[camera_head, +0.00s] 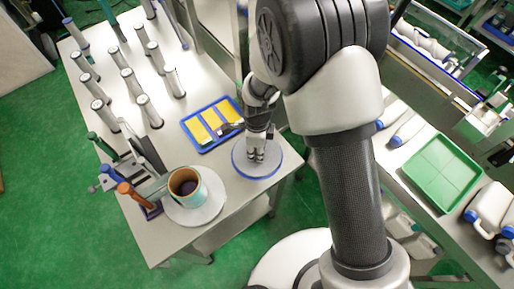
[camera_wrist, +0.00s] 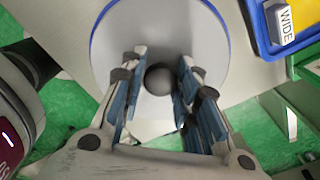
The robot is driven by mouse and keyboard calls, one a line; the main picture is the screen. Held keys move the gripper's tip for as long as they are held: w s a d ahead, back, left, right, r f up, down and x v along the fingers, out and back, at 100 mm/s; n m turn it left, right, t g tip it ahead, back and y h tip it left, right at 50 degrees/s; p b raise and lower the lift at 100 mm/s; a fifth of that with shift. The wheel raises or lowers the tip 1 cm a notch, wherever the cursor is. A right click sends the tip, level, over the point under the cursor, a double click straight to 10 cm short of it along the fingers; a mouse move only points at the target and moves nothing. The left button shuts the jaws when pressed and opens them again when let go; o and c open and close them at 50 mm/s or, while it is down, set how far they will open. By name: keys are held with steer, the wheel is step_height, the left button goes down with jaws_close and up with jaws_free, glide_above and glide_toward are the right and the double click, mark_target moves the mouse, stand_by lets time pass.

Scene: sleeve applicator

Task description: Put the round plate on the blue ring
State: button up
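The round plate (camera_head: 247,159) is a pale grey disc with a dark round knob at its middle. It lies on the blue ring (camera_head: 262,178) near the table's right corner; the ring shows as a thin blue edge around the plate. In the wrist view the plate (camera_wrist: 207,28) fills the upper middle, with the blue ring (camera_wrist: 94,32) along its edge. My gripper (camera_head: 257,157) points down over the plate's middle. Its fingers (camera_wrist: 161,62) stand on both sides of the dark knob (camera_wrist: 160,79), with narrow gaps showing, so it looks open around it.
A blue tray (camera_head: 205,148) with yellow cards lies just behind the plate. A cup-like container (camera_head: 186,186) stands on another pale disc (camera_head: 205,214) to the left. Several grey cylinders (camera_head: 128,82) stand at the back left. A green tray (camera_head: 440,173) lies on the right-hand bench.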

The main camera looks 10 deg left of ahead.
steer(key=o, duration=0.3)
step_height(320, 180, up, 12)
steer(key=p, duration=0.3)
steer(key=shift+r+p, duration=0.2)
steer(key=shift+p, duration=0.1)
